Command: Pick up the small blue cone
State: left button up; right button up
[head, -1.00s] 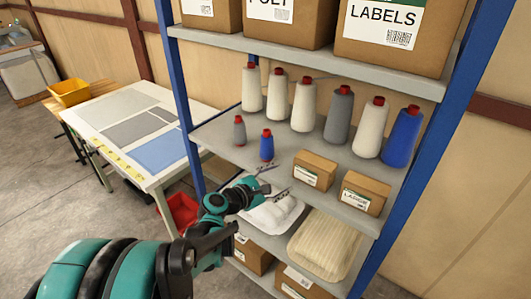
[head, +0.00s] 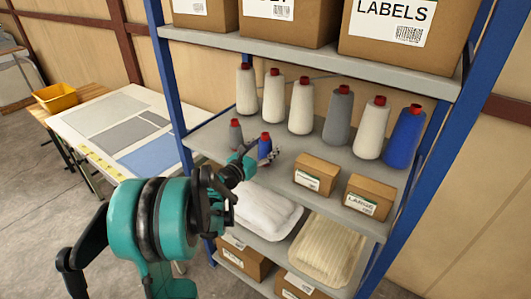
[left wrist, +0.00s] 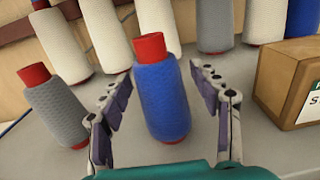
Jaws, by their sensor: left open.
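The small blue cone (head: 265,147) with a red top stands upright on the middle shelf (head: 330,172), near its front edge. In the left wrist view the small blue cone (left wrist: 162,98) stands between the two spread fingers of my left gripper (left wrist: 167,110), with a gap on both sides. In the head view my left gripper (head: 261,158) is at the cone and partly overlaps its lower part. It is open and holds nothing. My right gripper is not in view.
A small grey cone (head: 236,134) stands just left of the blue one, near the left finger. Taller cones line the back, including a large blue one (head: 403,138). Small boxes (head: 316,174) stand to the right. A white bundle (head: 265,210) lies on the shelf below.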

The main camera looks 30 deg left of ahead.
pick_arm(q)
jog(key=c, duration=1.3)
jog(key=shift+r, duration=0.15)
jog(key=shift+c, duration=0.2)
